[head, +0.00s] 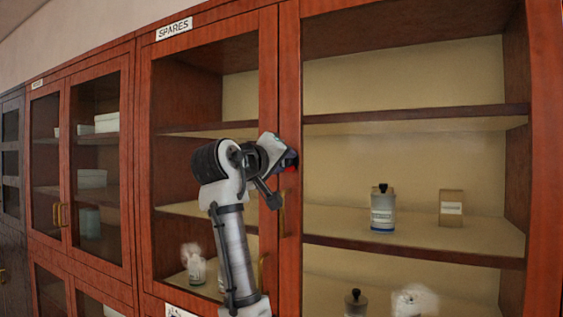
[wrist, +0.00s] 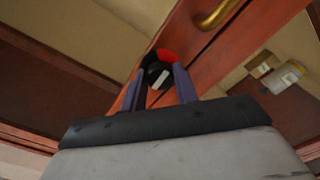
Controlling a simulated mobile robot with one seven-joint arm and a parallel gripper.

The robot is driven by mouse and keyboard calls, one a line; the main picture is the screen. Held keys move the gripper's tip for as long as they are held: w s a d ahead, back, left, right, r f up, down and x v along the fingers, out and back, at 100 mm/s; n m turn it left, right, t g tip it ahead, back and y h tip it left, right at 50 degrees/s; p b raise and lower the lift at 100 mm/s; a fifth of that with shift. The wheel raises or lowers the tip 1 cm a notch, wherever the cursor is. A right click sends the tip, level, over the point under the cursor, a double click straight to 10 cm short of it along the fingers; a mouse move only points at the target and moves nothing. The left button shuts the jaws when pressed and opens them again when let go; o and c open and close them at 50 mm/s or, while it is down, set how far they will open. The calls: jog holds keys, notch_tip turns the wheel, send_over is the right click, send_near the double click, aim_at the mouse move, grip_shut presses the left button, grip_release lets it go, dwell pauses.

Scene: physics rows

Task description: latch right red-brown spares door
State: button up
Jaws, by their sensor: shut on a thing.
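The right red-brown spares door (head: 291,90) stands at the right of the SPARES cabinet, with shelves visible through it. It looks about flush with the left door, but I cannot tell whether a small gap is left. A brass handle (head: 281,215) is on its left stile; a brass handle also shows in the wrist view (wrist: 217,14). My gripper (head: 289,160) is at that stile, above the handle. In the wrist view my gripper (wrist: 163,84) is shut on a round black latch knob (wrist: 153,71) with a red part behind it. The fingers hide its sides.
The left spares door (head: 268,85) is beside it, with its own brass handle (head: 261,272) lower down. Behind the right door stand a labelled jar (head: 382,212) and a small box (head: 451,208). Another red-brown cabinet (head: 133,170) is at the left.

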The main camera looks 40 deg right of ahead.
jog(key=shift+m, duration=0.5)
jog(key=o, duration=1)
jog(key=shift+c, duration=0.2)
jog(key=b+v, duration=0.5)
jog(key=v, duration=0.8)
jog(key=shift+s+a, duration=0.2)
jog(key=shift+a, duration=0.15)
